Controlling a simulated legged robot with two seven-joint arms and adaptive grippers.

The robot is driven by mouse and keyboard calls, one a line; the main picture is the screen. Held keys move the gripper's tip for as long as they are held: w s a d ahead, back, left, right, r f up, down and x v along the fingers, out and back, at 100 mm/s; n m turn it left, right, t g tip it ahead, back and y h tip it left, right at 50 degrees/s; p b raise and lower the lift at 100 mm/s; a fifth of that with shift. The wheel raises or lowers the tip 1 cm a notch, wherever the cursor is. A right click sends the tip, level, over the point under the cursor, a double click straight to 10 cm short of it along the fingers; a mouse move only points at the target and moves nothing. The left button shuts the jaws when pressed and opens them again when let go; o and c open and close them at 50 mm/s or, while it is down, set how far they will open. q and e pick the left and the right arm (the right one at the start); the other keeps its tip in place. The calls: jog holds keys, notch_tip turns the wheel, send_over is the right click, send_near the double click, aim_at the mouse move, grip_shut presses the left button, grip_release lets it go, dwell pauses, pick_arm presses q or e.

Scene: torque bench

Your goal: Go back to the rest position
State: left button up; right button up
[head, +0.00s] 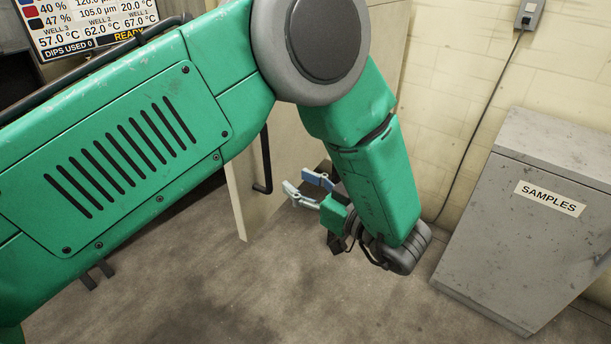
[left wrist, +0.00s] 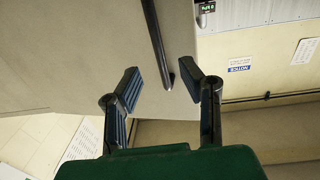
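My left gripper (head: 304,187) hangs at the end of my green arm near the middle of the head view. Its two fingers are spread with nothing between them. In the left wrist view the open dark finger pads (left wrist: 160,85) frame a pale door panel with a dark bar handle (left wrist: 155,42). In the head view this bar handle (head: 265,165) is left of the fingers and looks apart from them. My right gripper is in neither view.
The pale door (head: 245,200) stands close left of the gripper. A grey cabinet labelled SAMPLES (head: 530,220) stands at the right by the wall. A readout screen (head: 90,20) is at upper left. Bare floor (head: 330,300) lies below the gripper. My arm hides much of the left side.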

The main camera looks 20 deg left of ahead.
pick_arm(q)
jog(key=w+a+f+m+t+h, duration=0.1)
jog(key=a+f+m+t+h, duration=0.15)
jog(key=f, duration=0.25)
jog(key=w+a+f+m+t+h, duration=0.1)
jog(key=a+f+m+t+h, duration=0.1)
jog(key=f+m+t+h, duration=0.3)
jog(key=s+a+f+m+g+h+b, duration=0.1)
jog(key=s+f+m+g+h, duration=0.15)
jog(key=f, duration=0.25)
jog(key=s+a+f+m+g+h, duration=0.1)
jog(key=s+f+h, duration=0.15)
jog(key=f, duration=0.25)
jog(key=s+f+m+g+h, duration=0.2)
jog(key=s+f+g, duration=0.2)
jog(key=s, duration=0.9)
jog(key=s+f+m+g+h, duration=0.1)
jog(key=s+g, duration=0.4)
jog(key=s, duration=0.8)
notch_tip(320, 180, down, 3)
jog(key=shift+a+r+m+h+b, duration=0.15)
jog(key=shift+a+m+h+b, duration=0.3)
jog(key=shift+h, duration=0.3)
jog(key=shift+w, duration=0.25)
